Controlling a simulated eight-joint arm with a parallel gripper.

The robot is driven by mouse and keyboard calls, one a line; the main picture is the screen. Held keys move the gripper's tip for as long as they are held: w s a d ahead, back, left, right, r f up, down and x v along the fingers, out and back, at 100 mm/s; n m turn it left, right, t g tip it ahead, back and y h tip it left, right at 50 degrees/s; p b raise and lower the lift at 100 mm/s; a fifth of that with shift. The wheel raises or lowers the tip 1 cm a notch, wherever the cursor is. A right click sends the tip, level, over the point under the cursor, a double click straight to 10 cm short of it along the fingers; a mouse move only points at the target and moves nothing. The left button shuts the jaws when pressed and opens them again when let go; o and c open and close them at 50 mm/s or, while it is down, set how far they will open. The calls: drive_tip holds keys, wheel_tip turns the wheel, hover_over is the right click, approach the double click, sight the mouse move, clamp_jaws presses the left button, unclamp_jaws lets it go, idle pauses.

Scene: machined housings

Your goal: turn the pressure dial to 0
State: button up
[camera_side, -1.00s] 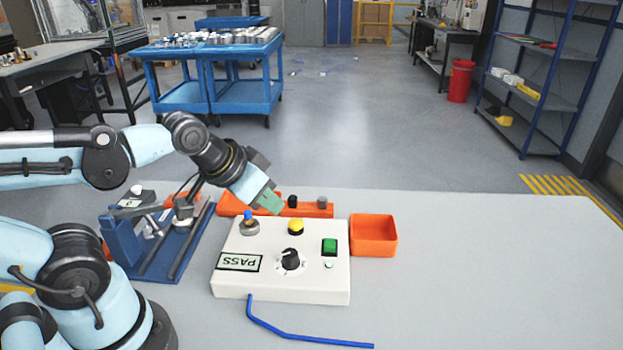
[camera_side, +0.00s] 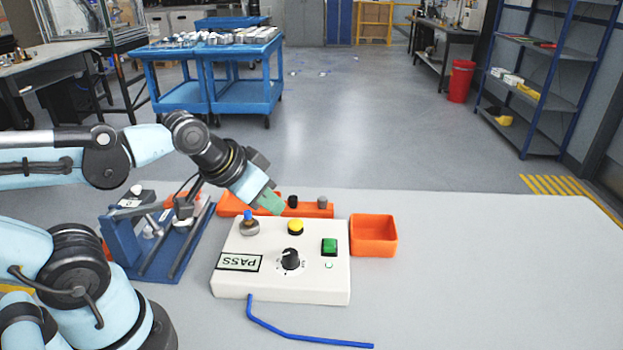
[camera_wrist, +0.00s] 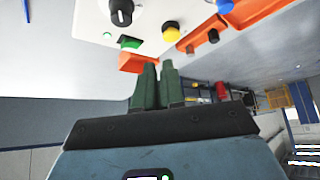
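The pressure dial (camera_side: 290,259) is a black knob with a pale pointer line on the white control box (camera_side: 330,288). It also shows in the wrist view (camera_wrist: 121,13), near the top edge. In the side view its pointer line points up and slightly left; the scale marks are too small to read. My gripper (camera_side: 272,204) has green fingers and hovers above the back left of the box, behind and left of the dial, apart from it. In the wrist view the fingers (camera_wrist: 159,66) lie close together with nothing visible between them.
An orange bin (camera_side: 373,238) stands right; an orange rack (camera_side: 319,210) lies behind. A blue fixture (camera_side: 128,250) stands left. The table right is clear.

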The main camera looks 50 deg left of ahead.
sight(290, 252)
drive_tip(key=o, duration=0.5)
drive_tip(key=shift+w+d+r+n+g, duration=0.15)
drive_tip(key=shift+d+r+n+g, duration=0.15)
drive_tip(key=shift+n+g, duration=0.25)
drive_tip(key=o, duration=0.4)
drive_tip(key=n+g, duration=0.1)
drive_tip(key=d+r+n+g, duration=0.1)
drive_tip(key=n, duration=0.1)
drive_tip(key=d+n+g, duration=0.1)
drive_tip(key=shift+w+r+n, duration=0.2)
drive_tip(key=shift+w+n, duration=0.05)
drive_tip(key=shift+d+f+n+g, duration=0.25)
drive_tip(key=shift+f+n+g, duration=0.3)
drive_tip(key=shift+f, duration=1.3)
drive_tip(key=shift+d+f+n+g, duration=0.35)
drive_tip(key=shift+f+n, duration=0.25)
drive_tip(key=shift+f, duration=1.2)
drive_tip(key=shift+d+f+n+g, duration=0.2)
drive_tip(key=shift+f+n+g, duration=0.35)
drive_tip(key=shift+f, duration=1.3)
drive_tip(key=c, duration=1.1)
